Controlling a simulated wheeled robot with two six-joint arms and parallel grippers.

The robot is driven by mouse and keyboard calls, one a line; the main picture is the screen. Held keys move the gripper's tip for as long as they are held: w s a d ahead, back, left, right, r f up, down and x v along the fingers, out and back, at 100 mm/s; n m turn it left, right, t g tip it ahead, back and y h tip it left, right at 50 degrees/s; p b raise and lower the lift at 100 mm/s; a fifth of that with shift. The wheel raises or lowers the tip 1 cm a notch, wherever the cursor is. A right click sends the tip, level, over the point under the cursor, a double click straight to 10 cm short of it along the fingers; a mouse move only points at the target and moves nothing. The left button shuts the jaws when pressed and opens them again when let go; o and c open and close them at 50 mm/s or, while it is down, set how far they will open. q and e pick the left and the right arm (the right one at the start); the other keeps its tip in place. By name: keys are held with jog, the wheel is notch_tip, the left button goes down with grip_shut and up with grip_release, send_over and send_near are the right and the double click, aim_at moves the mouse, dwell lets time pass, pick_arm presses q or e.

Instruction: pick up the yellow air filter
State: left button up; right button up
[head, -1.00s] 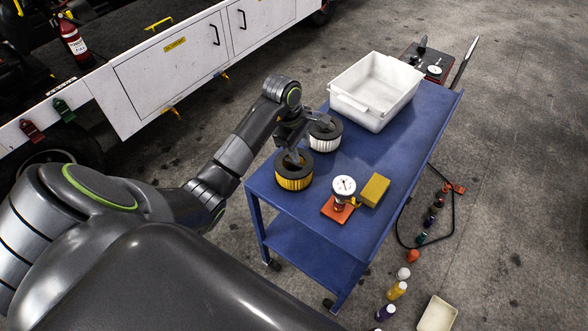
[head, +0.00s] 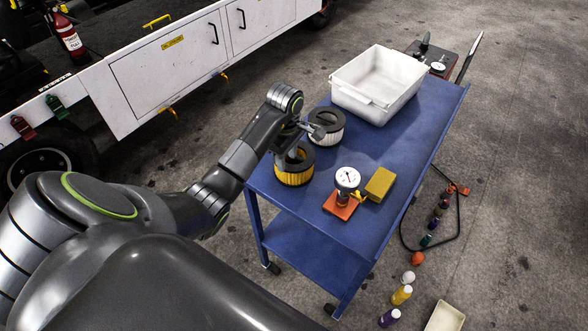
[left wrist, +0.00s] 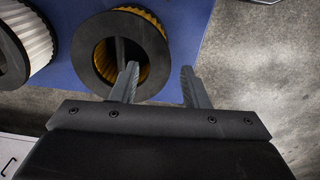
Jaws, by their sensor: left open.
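The yellow air filter (head: 294,177) is a short ring with a black rim and yellow pleats, standing on the blue cart at its near left edge. In the left wrist view the filter (left wrist: 88,47) shows its open centre. My left gripper (head: 301,144) is open at the filter. In the left wrist view, one finger of my left gripper (left wrist: 159,77) overlaps the filter's opening and the other is outside its rim, over the cart. I cannot tell how deep the fingers reach. Nothing is held. My right gripper is not in view.
A white-pleated filter (head: 329,138) stands just behind. The blue cart (head: 400,150) also holds a gauge on an orange base (head: 346,184), a yellow block (head: 380,184) and a white bin (head: 347,94). Several bottles stand on the floor at right. A white vehicle (head: 165,75) is at left.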

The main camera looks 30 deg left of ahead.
aim_at(286, 173)
pick_arm(q)
notch_tip(286, 173, down, 3)
jog(key=shift+f+b, duration=0.1)
jog(key=shift+b, duration=0.45)
jog(key=f+b, duration=0.2)
jog(key=f, duration=0.1)
jog(key=f+b, duration=0.1)
jog(key=f, duration=0.1)
jog(key=shift+w+a, duration=0.15)
jog(key=shift+a, duration=0.2)
jog(key=shift+c, duration=0.4)
jog(key=shift+r, duration=0.1)
grip_shut()
